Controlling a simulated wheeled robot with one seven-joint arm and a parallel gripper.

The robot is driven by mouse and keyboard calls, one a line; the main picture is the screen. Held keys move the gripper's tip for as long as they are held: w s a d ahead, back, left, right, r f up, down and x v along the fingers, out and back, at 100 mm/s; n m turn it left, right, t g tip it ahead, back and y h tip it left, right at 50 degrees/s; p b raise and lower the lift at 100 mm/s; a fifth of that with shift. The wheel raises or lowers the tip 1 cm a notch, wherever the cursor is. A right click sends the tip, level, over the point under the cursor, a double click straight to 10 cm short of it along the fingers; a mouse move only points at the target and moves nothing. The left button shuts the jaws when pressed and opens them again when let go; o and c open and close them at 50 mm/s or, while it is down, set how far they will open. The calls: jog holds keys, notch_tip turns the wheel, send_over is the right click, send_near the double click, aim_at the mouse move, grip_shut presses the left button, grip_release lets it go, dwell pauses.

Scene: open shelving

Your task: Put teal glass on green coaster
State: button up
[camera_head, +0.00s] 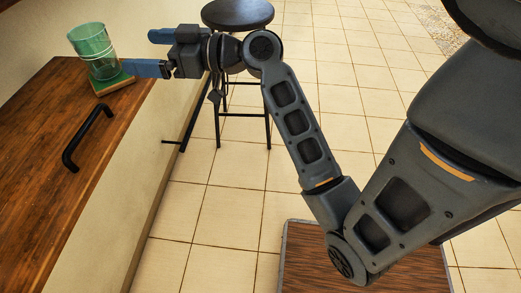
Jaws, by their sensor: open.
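The teal glass (91,49) is clear, ribbed and upright at the far end of the wooden surface on the left. Its base appears to be on the green coaster (113,83), which shows as a thin square below and to the right of it. My gripper (150,52) comes in from the right with its two blue fingers apart. The nearer finger reaches close to the glass's lower right side, and the farther finger is behind and above it. Whether that near finger touches the glass cannot be told. Nothing is between the fingers.
A black handle (87,138) stands on the wooden surface (50,190) nearer to me. A dark round stool (237,14) stands on the tiled floor behind my wrist. The near part of the wooden surface is clear.

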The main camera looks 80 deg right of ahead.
jog(key=s+a+f+m+g+h, duration=0.35)
jog(key=s+a+f, duration=0.65)
jog(key=a+f, duration=0.35)
jog(key=s+a+r+n+y, duration=0.1)
jog(key=s+a, duration=0.3)
jog(key=s, duration=0.4)
jog(key=s+a+r+n+y, duration=0.1)
jog(key=s+a, duration=0.3)
jog(key=s, duration=0.4)
jog(key=shift+s+a+r+n+y, duration=0.3)
jog(key=shift+r+n+y, duration=0.1)
jog(key=shift+n+y, duration=0.2)
jog(key=shift+d, duration=0.1)
